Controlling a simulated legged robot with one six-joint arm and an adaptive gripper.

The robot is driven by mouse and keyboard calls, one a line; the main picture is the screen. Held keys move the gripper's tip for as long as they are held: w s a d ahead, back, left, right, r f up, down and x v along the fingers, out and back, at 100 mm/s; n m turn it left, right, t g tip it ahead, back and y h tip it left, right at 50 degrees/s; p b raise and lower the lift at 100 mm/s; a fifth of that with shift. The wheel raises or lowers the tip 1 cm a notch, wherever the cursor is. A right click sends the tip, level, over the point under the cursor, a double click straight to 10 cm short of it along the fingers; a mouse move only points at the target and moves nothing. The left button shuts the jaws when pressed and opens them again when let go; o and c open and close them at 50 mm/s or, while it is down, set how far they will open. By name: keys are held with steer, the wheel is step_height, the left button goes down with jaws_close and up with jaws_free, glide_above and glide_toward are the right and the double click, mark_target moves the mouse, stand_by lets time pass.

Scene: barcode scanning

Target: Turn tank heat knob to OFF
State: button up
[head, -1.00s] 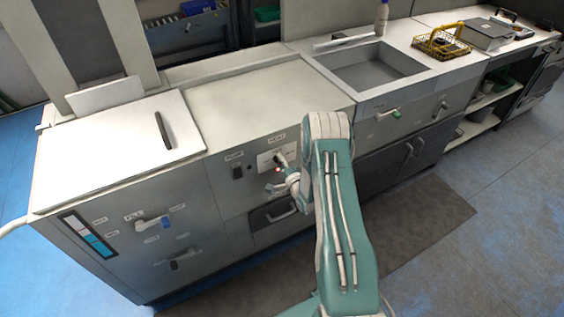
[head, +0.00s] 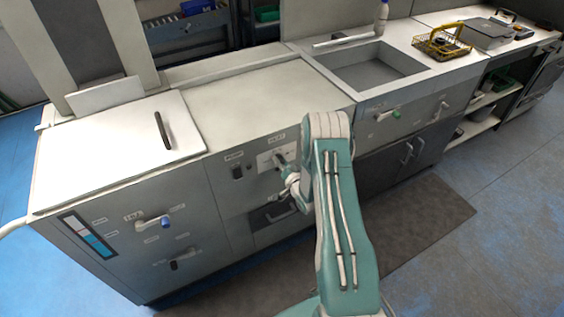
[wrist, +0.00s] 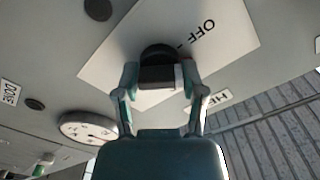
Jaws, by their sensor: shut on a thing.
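The tank heat knob (wrist: 157,58) is black and sits on a white plate printed "OFF" (wrist: 194,37) on the cabinet front. In the wrist view, the two fingers of my gripper (wrist: 160,78) are on either side of the knob's grip bar, shut on it. The "OFF" print is up and right of the knob. A light strip shows beside the bar near the right finger; I cannot tell whether it is a pointer mark. In the head view, my gripper (head: 284,172) is at the heat plate (head: 264,161), and my arm hides part of the panel.
A dark switch (head: 237,172) is left of the plate. A round gauge (wrist: 88,127) is below left in the wrist view.

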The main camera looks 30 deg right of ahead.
steer(key=n, duration=0.6)
steer(key=shift+w+r+n, duration=0.15)
steer(key=shift+r+n, duration=0.15)
steer(key=shift+n, duration=0.6)
steer(key=shift+f, duration=0.2)
steer(key=o, duration=1.1)
steer(key=shift+s, duration=0.2)
steer(key=s, duration=1.2)
steer(key=shift+d, duration=0.15)
